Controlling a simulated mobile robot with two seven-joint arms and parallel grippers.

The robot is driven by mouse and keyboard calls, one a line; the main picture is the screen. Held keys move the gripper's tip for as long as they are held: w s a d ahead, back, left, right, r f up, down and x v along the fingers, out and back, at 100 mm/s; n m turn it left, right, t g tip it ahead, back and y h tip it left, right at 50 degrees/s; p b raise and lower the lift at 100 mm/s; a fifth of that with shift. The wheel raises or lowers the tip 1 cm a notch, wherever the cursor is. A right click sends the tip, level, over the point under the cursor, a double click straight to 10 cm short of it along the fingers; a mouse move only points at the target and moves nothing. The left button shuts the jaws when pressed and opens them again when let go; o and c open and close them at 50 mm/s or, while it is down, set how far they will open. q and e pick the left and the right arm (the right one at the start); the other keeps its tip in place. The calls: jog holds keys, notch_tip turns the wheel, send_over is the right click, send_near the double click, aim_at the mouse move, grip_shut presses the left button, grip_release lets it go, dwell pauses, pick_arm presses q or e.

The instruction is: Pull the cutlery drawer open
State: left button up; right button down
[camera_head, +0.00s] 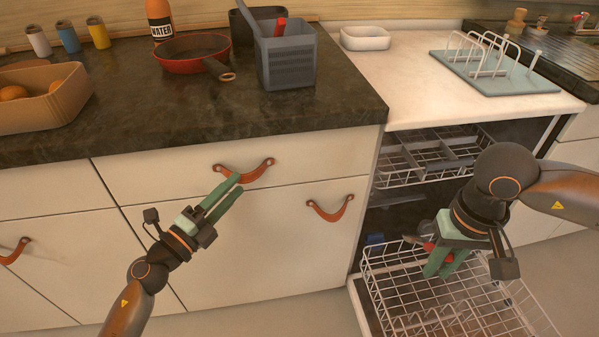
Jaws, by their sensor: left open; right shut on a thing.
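The upper drawer front (155,185) below the dark counter is white and shut. It has a curved brown leather pull (262,172). My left gripper (232,190) is open with its green fingertips at the left part of this pull, overlapping it in the picture. I cannot tell whether the pull lies between the fingers. My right gripper (440,268) is shut on a small red thing (430,247), mostly hidden by the fingers, over the dishwasher's lower rack.
The dishwasher stands open, its lower wire rack (395,310) pulled out and its upper rack (400,160) above. Another leather pull (330,209) is on the front below. A grey holder (288,60), red pan (190,50) and bread-coloured box (45,105) stand on the counter.

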aim_at(242, 180)
pick_arm(q)
jog(key=shift+x, duration=1.8)
jog(key=shift+c, duration=0.4)
grip_shut()
